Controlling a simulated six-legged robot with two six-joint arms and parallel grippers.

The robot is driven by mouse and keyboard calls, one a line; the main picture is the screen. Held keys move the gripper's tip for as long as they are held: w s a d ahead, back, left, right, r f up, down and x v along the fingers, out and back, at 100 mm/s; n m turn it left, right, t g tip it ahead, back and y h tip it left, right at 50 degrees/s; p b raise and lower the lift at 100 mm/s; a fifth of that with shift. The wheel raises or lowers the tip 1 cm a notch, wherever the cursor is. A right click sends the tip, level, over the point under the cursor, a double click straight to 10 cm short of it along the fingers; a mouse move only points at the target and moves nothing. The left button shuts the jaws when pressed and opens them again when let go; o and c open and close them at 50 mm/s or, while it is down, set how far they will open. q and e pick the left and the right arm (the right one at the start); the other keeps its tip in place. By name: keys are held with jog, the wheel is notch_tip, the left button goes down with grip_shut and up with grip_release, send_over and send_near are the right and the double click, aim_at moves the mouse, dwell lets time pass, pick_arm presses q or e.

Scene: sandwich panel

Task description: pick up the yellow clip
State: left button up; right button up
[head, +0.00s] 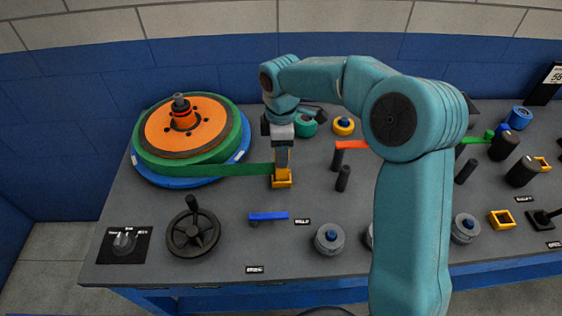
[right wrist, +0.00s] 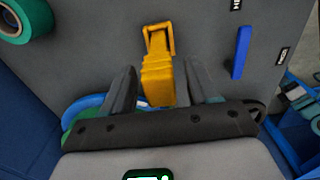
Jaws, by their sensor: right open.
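The yellow clip (head: 281,180) stands on the grey table at the free end of the green band (head: 235,169). In the right wrist view the yellow clip (right wrist: 158,78) shows its long block and a square loop at its far end. My right gripper (head: 282,150) points down right above the clip in the head view. In the right wrist view its two dark fingers (right wrist: 160,88) are apart, one on each side of the clip, with gaps visible. My left gripper is not in view.
A green and orange reel (head: 160,155) on a blue disc stands to the left. A black handwheel (head: 193,232), a blue bar (head: 268,216) and a grey knob (head: 329,239) lie nearer the front. A black post (head: 343,178) and a red-orange bar (head: 350,145) stand to the right.

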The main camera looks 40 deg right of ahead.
jog(key=shift+s, duration=0.1)
grip_shut()
notch_tip(320, 180, up, 20)
jog(key=p, duration=0.3)
dwell(0.4)
